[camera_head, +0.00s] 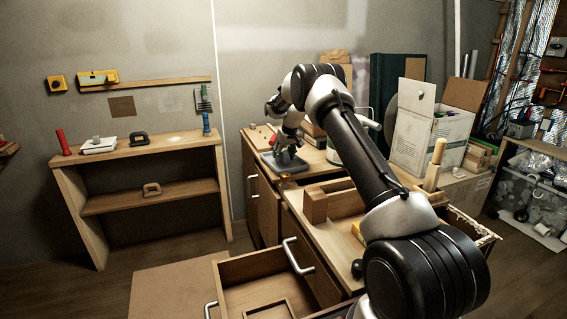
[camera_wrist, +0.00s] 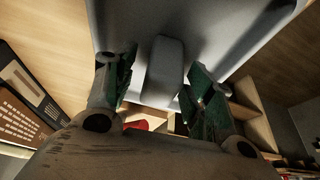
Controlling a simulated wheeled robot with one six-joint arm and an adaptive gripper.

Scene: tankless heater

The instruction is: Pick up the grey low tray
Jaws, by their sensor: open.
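The grey low tray (camera_head: 298,166) lies on the wooden cabinet top in the head view, below my gripper (camera_head: 287,149). In the wrist view the grey tray (camera_wrist: 225,25) fills the upper middle, with a raised grey block (camera_wrist: 163,72) like a handle on it. My gripper (camera_wrist: 162,85) is open, with its dark green fingers on the left and right of this block. Gaps show between the fingers and the block, and nothing is held. My gripper and wrist hide part of the tray in the head view.
A white box (camera_head: 432,130) and a dark green board (camera_head: 393,85) stand right of the tray, behind my arm. An open drawer (camera_head: 262,268) juts out at the front. A wooden shelf (camera_head: 140,150) with tools stands left, with floor between.

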